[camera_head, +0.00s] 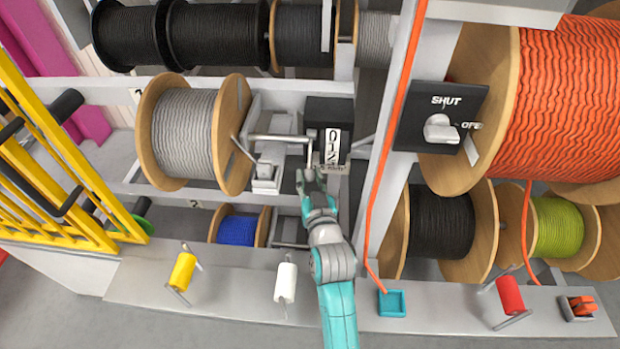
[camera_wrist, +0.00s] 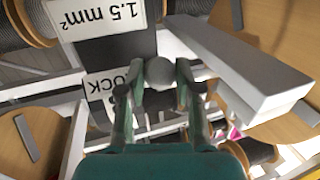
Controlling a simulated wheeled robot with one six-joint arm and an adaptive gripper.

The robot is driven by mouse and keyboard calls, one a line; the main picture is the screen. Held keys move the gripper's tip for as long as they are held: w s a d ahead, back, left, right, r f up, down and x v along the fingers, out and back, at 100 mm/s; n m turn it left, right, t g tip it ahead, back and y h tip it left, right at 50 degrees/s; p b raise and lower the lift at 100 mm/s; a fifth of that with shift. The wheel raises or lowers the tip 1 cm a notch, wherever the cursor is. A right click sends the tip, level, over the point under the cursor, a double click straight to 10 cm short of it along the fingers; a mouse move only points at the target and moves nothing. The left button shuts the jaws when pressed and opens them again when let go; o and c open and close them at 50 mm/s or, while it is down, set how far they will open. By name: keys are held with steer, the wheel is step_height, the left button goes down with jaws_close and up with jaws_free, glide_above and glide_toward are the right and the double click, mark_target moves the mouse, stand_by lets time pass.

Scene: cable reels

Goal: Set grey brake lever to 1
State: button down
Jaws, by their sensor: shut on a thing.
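My gripper (camera_head: 311,180) is at the lower left of the black box with the 0-1-2 scale (camera_head: 331,144), beside the grey cable reel (camera_head: 184,132). In the wrist view my gripper (camera_wrist: 157,88) is shut on a round pale grey knob, the end of the grey brake lever (camera_wrist: 160,72). In the head view my gripper hides most of the lever, so I cannot tell which number it stands at. A white label ending in "OCK" (camera_wrist: 131,80) is partly hidden behind the fingers.
A pale grey beam (camera_wrist: 235,62) runs close to the right of my gripper in the wrist view. A metal rod (camera_head: 280,138) lies left of the scale box.

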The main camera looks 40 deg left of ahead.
steer(key=shift+s+d+r+m+g+h, duration=0.15)
steer(key=shift+s+r+g+h, duration=0.1)
steer(key=shift+r+g+h, duration=0.4)
steer(key=shift+s+d+r+m+g+h, duration=0.15)
steer(key=shift+s+r+g+h, duration=0.15)
steer(key=shift+r, duration=0.5)
step_height(320, 180, up, 3)
steer(key=shift+s+d+f+m+g+h, duration=0.15)
steer(key=shift+g+h, duration=0.25)
steer(key=shift+g, duration=0.2)
steer(key=shift+f+m+g+h, duration=0.15)
steer(key=shift+g+h, duration=0.2)
steer(key=shift+g, duration=0.2)
step_height(320, 180, up, 6)
glide_above(310, 174)
steer(key=shift+s+d+f, duration=0.15)
steer(key=shift+s+d, duration=0.2)
steer(key=shift+s, duration=0.1)
steer(key=c, duration=0.8)
jaws_free()
steer(key=shift+f, duration=0.1)
